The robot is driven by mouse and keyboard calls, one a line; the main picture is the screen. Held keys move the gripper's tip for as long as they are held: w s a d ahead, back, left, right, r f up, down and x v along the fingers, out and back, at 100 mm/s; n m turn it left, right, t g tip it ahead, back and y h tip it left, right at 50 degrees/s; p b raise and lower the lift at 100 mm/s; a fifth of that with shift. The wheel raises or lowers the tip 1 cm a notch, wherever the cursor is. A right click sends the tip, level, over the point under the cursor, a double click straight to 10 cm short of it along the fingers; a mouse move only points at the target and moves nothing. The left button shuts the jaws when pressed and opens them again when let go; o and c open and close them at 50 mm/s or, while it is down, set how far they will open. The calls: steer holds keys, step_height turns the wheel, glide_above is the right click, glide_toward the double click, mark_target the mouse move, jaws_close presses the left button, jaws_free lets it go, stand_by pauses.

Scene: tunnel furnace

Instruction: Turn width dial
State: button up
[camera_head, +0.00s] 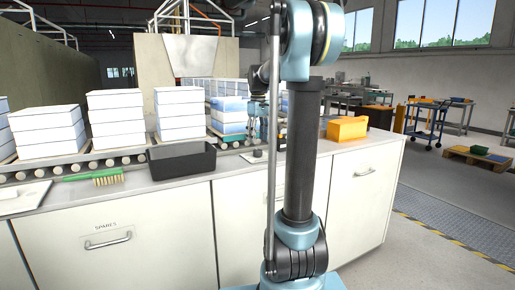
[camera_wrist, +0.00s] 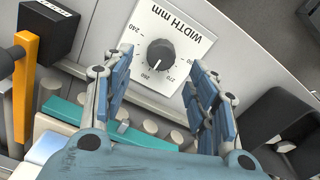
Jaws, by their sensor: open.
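The width dial is a round black knob (camera_wrist: 160,54) on a white square plate (camera_wrist: 190,22) marked "WIDTH mm", upside down in the wrist view, with numbers such as 240, 260 and 270 around it. In the head view the small dark knob (camera_head: 257,154) sits on the counter behind my arm. My gripper (camera_wrist: 160,64) is open and empty. Its two blue fingers reach toward the plate, one on each side of the knob in the picture, with no visible contact. In the head view my gripper (camera_head: 257,137) points down above the dial, partly hidden by my arm.
A black open bin (camera_head: 182,160) and a green brush (camera_head: 95,177) lie on the counter to the left. Stacked white blocks (camera_head: 117,119) stand on the roller conveyor behind. A yellow-orange box (camera_head: 347,128) is on the right. An orange bar (camera_wrist: 25,85) shows in the wrist view.

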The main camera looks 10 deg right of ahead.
mark_target(258, 150)
steer(key=shift+r, duration=2.75)
